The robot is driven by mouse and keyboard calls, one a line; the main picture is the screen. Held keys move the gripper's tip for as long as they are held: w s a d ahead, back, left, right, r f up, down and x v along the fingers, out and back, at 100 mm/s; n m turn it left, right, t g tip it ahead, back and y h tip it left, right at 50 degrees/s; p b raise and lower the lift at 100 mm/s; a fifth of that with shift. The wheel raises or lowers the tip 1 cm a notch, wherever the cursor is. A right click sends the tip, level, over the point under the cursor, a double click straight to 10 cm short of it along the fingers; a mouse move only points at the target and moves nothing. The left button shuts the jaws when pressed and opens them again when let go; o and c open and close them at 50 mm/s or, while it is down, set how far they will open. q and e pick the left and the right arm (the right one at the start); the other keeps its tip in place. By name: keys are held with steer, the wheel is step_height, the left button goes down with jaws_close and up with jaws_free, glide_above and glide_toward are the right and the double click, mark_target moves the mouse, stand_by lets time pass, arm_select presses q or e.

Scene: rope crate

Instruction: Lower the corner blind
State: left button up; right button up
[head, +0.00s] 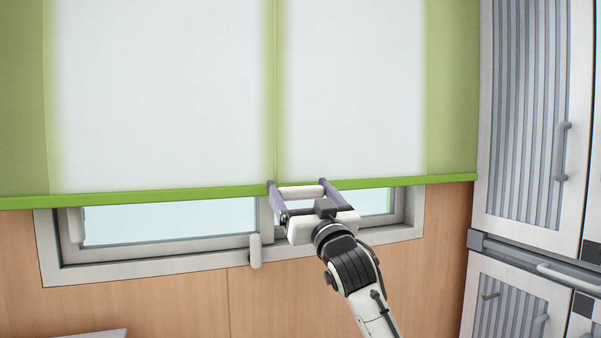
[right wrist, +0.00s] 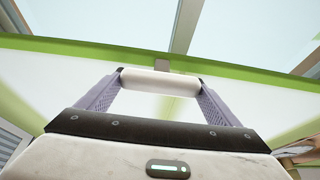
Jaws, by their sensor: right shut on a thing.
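The green blind (head: 160,95) hangs over the upper part of the window, with its bright green bottom bar (head: 130,196) running across the window near its lower end. My right gripper (head: 297,186) is at this bar, right of the picture's middle. Its two purple fingers are shut on the ends of a white cylindrical pull handle (head: 301,192). In the right wrist view the handle (right wrist: 160,82) lies across between the fingertips, just in front of the bar (right wrist: 70,48), with a small grey piece behind it. My left gripper is not in view.
The grey window frame (head: 150,259) shows below the bar, with a strip of glass uncovered. A window handle (head: 255,251) hangs left of my right gripper. Wood panelling (head: 180,310) lies below. A tall cabinet (head: 525,110) with ribbed doors stands at the right.

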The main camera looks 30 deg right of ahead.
arm_select(q)
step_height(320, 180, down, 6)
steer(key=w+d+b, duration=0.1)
steer(key=b, duration=0.9)
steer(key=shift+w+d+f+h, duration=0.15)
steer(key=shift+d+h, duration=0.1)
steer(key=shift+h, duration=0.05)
arm_select(e)
step_height(320, 180, down, 24)
steer(key=shift+r, duration=0.15)
steer(key=shift+w, duration=0.1)
steer(key=o, duration=1.3)
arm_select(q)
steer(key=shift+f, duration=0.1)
arm_select(e)
steer(key=shift+o, duration=0.4)
steer(key=v, duration=1)
steer(key=shift+s, duration=0.25)
steer(key=shift+a, duration=0.15)
